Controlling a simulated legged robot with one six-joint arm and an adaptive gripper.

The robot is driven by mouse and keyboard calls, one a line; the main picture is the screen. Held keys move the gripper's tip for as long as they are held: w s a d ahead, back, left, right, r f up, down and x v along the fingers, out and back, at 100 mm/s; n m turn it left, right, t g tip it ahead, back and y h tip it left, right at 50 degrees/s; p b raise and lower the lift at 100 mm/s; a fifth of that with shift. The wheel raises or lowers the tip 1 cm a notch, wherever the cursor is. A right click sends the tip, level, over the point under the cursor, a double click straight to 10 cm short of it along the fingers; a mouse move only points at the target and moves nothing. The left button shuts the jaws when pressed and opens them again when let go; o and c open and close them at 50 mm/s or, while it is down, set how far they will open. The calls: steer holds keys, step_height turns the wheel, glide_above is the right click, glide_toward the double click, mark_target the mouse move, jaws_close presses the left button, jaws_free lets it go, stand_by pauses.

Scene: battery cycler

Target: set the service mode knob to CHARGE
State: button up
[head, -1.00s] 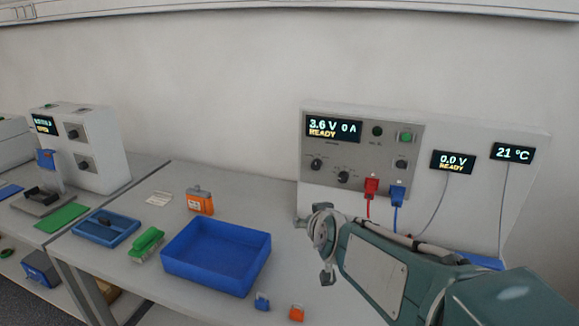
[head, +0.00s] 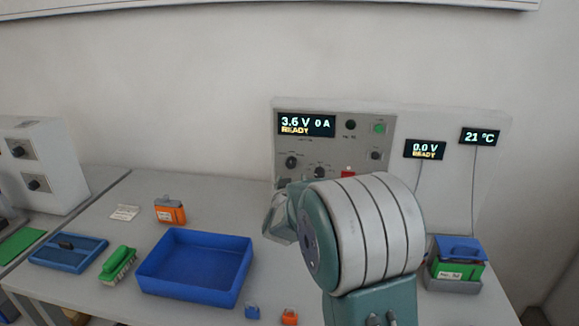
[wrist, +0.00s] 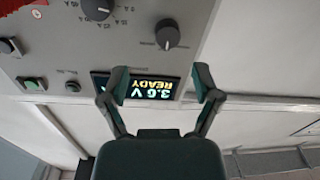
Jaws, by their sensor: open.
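The cycler's front panel (head: 390,122) stands at the back right. It has a left knob (head: 291,162), a middle knob (head: 319,171) and a right knob (head: 375,155). I cannot read which is the service mode knob. In the wrist view the panel is upside down. The left knob (wrist: 167,33) shows a pale pointer line, and the middle knob (wrist: 97,9) has an ampere scale. My gripper (wrist: 160,80) is open and empty before the panel, its fingers either side of the lit display (wrist: 145,88), apart from the left knob. In the head view my arm hides the fingers and lower panel.
A green button (head: 379,128) and a red plug (head: 347,172) are on the panel. A blue tray (head: 150,287), an orange battery pack (head: 170,212) and a green brush (head: 118,263) lie to the left. A green and blue battery (head: 458,266) sits in a holder at the right.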

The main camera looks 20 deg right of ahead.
mark_target(290, 165)
steer(key=w, duration=0.1)
steer(key=w+d, duration=0.1)
steer(key=w, duration=0.3)
steer(key=shift+w+d, duration=0.25)
steer(key=shift+d, duration=0.05)
steer(key=shift+w+r, duration=0.1)
steer(key=shift+w, duration=0.25)
steer(key=shift+w+d, duration=0.15)
steer(key=shift+w, duration=0.15)
steer(key=shift+w+d, duration=0.1)
steer(key=shift+d, duration=0.65)
steer(key=c, duration=0.6)
steer(key=shift+a, duration=0.15)
jaws_close()
steer(key=shift+a, duration=0.15)
